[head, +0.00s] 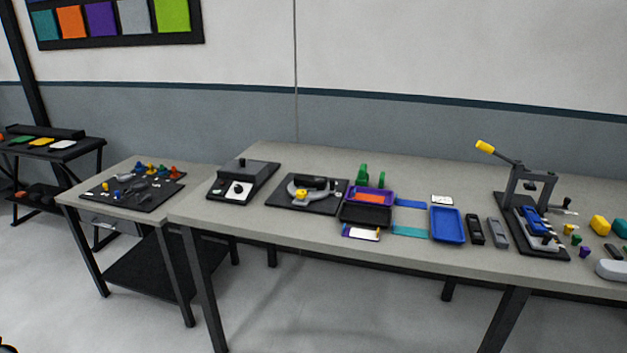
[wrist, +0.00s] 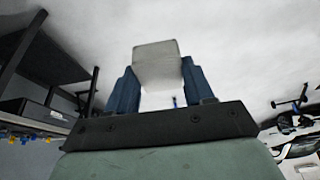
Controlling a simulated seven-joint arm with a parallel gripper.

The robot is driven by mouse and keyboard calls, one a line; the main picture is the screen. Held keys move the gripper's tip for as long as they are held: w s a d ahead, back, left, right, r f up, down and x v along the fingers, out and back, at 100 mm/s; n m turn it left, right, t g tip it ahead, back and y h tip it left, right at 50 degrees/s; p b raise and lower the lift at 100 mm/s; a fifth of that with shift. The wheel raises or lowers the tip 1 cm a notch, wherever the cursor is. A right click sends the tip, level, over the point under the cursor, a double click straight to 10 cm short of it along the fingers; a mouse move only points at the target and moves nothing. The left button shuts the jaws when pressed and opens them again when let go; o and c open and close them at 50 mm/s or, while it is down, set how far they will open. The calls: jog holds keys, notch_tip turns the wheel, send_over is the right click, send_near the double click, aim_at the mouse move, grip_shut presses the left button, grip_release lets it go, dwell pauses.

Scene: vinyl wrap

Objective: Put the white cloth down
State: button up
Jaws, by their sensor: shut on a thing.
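In the wrist view my gripper (wrist: 158,78) has its two blue fingers on either side of a pale white block-like piece, the white cloth (wrist: 156,60). It is shut on the cloth, which sticks out past the fingertips. A pale grey-white surface lies behind it, and I see no contact between them. My gripper and the held cloth do not show in the head view.
The long grey workbench (head: 300,228) carries a blue tray (head: 447,225), a purple bin (head: 372,195) and a lever press (head: 530,190). A smaller table (head: 80,202) with a dark mat stands left. A dark rack (head: 50,150) is farther left. Bare floor lies in front.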

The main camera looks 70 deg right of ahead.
jog(key=s+d+r+m+h, duration=0.1)
jog(key=s+d+r+m, duration=0.3)
jog(key=d, duration=1.1)
jog(key=s+d+m+g+h, duration=0.1)
jog(key=s+d, duration=0.4)
jog(key=d, duration=1)
jog(key=s+d+r+m+h, duration=0.1)
jog(key=s+d+r+m, duration=0.3)
jog(key=d, duration=1.1)
jog(key=s+d+r+m+g+h, duration=0.1)
jog(key=s+d+r+m, duration=0.25)
jog(key=s+d, duration=0.8)
jog(key=s+d+r+m+g, duration=0.15)
jog(key=s+d+r, duration=0.25)
jog(key=s+d, duration=0.7)
jog(key=s+d+r+m+g+h, duration=0.1)
jog(key=s+d+r+m, duration=0.4)
jog(key=s, duration=1.1)
jog(key=shift+s+a+f+m+g+y, duration=0.25)
jog(key=shift+f+m, duration=0.35)
jog(key=shift+f, duration=1.35)
jog(key=shift+s+d+f+m+g+y, duration=0.25)
jog(key=shift+f+m, duration=0.35)
jog(key=shift+f, duration=1.4)
jog(key=shift+s+a+f+m+g, duration=0.15)
jog(key=shift+s+f+m+g, duration=0.35)
jog(key=shift+f, duration=1.45)
jog(key=shift+w+f, duration=0.1)
jog(key=shift+w, duration=0.1)
